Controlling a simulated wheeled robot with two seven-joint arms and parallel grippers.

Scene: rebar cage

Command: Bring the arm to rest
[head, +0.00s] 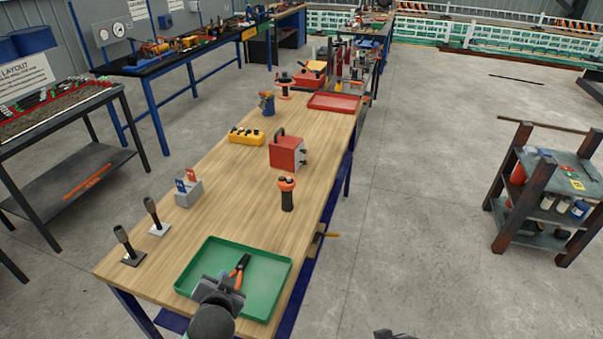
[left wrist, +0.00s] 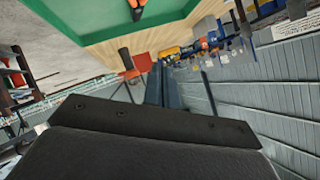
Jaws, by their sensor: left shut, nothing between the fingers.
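My left gripper (head: 228,284) is over the near part of the green tray (head: 190,272) at the front of the wooden workbench. It is shut with nothing between its fingers. In the left wrist view its closed fingers (left wrist: 160,88) point away from the camera. Pliers with orange handles (head: 240,268) lie in the tray just beyond the gripper, partly hidden by it. The tray also shows at the top of the left wrist view (left wrist: 85,18). A dark piece at the bottom edge of the head view, seemingly my right gripper (head: 392,334), is mostly cut off.
An orange-topped black tool (head: 287,195), a red box (head: 287,151), a grey holder (head: 188,193) and two black-handled tools (head: 155,216) stand on the bench (head: 235,215). A shelf cart (head: 545,190) stands right. Floor between is clear.

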